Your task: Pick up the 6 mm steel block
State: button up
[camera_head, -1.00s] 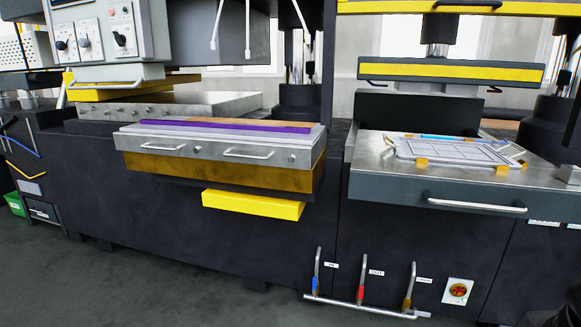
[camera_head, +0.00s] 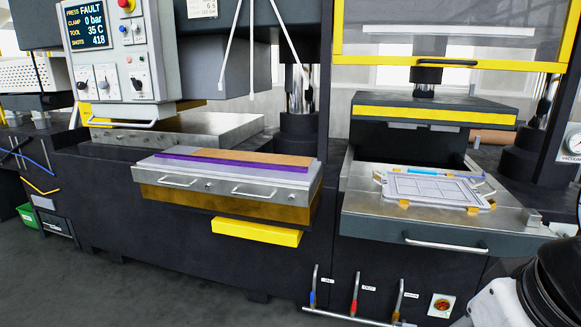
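I cannot pick out the 6 mm steel block for certain. A small grey metal block (camera_head: 531,217) sits at the right front corner of the right steel table (camera_head: 365,200), but its size and marking are too small to read. My gripper is not in view. Only a white and black part of my arm shows at the lower right corner, in front of the machine's right side.
A pale grid frame (camera_head: 430,188) with yellow clips lies on the right table, with a blue strip behind it. The left drawer block (camera_head: 225,172) carries a purple and brown strip. A yellow block (camera_head: 256,232) juts out below it. Levers (camera_head: 354,294) stand low in front.

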aim_at(530, 217)
jog(key=z, duration=1)
jog(key=i+l+z, duration=0.3)
jog(key=i, duration=0.6)
jog(key=i+j+z, duration=0.15)
jog(key=i+z, duration=0.15)
jog(key=i, duration=0.55)
